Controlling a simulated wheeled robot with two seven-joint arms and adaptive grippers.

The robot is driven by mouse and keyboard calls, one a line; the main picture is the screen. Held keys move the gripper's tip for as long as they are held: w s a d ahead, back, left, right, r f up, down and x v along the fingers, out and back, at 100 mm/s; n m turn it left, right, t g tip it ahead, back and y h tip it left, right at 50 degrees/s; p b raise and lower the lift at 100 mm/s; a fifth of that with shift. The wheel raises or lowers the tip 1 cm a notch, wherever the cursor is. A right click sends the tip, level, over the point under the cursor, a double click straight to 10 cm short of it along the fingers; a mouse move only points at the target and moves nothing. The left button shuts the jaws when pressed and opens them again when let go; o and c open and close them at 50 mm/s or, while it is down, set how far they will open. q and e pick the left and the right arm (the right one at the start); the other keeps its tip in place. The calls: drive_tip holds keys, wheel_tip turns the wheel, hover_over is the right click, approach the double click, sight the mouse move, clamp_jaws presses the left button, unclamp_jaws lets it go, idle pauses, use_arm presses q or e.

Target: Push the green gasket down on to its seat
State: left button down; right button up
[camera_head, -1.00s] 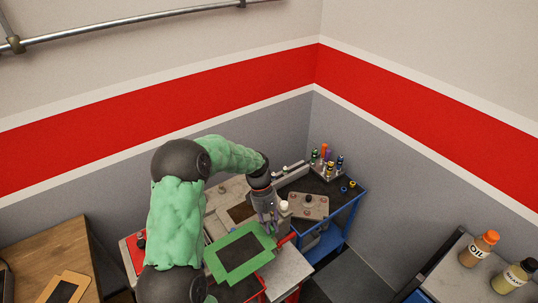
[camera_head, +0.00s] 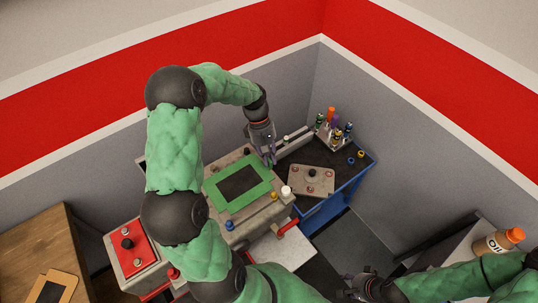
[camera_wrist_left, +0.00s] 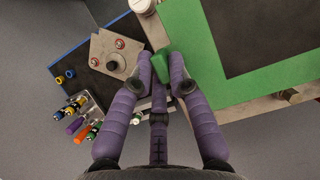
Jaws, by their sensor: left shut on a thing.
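The green gasket (camera_head: 222,204), a flat rectangular frame with a dark opening, lies over the top of a grey housing (camera_head: 262,222). I cannot tell whether it sits flush. It also shows in the left wrist view (camera_wrist_left: 198,75), with the housing's pale rim along its edge. My left gripper (camera_head: 269,160) is at the gasket's far right corner. In the left wrist view, its purple fingers (camera_wrist_left: 162,65) are shut on a small green tab of the gasket. My right gripper (camera_head: 362,287) is at the bottom, away from the gasket; its jaws are unclear.
A blue cart (camera_head: 340,190) behind right carries a grey plate (camera_head: 312,180) and several bottles and tools. A red-topped box (camera_head: 130,247) stands left of the housing. An oil bottle (camera_head: 497,241) stands on the right bench. A white cap (camera_head: 286,191) rises beside the gasket.

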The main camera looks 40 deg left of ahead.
use_arm(q)
drive_tip(key=shift+w+a, duration=0.1)
drive_tip(key=shift+f+b, duration=0.4)
drive_tip(key=shift+f, duration=0.55)
drive_tip(key=shift+f+b, duration=1)
drive_tip(key=shift+f, duration=1.05)
drive_tip(key=shift+p, duration=0.4)
drive_tip(key=shift+f+b, duration=1.1)
drive_tip(key=shift+f, duration=0.9)
drive_tip(key=c, duration=1.1)
unclamp_jaws()
